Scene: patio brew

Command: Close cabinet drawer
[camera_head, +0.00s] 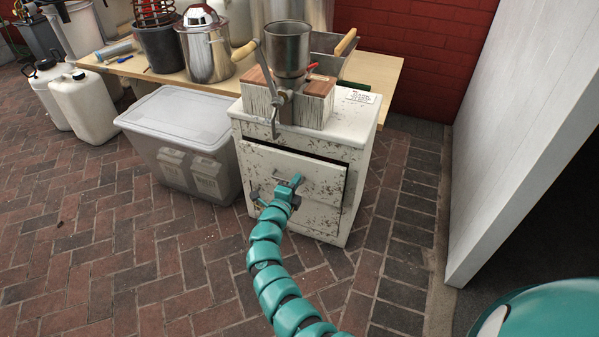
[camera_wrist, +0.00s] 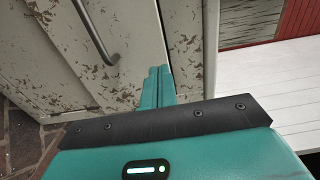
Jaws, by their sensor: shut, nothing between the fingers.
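The cabinet (camera_head: 352,150) is white with chipped, rusty paint. Its drawer (camera_head: 322,183) is slightly open, with a dark gap along the top of its front. My gripper (camera_head: 297,180) is at the drawer front, with my teal arm reaching up from below. In the wrist view, the gripper fingers (camera_wrist: 157,86) are shut together, empty, and point at the chipped white front. They look close to it or touching; I cannot tell which. A dark bar handle (camera_wrist: 98,35) shows to their left.
A grain mill (camera_head: 288,50) on a wooden block stands on the cabinet top, its crank hanging near the front edge. A lidded clear bin (camera_head: 180,115) stands close on the left. A white panel (camera_head: 510,110) rises at right. Brick floor (camera_head: 110,250) in front is clear.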

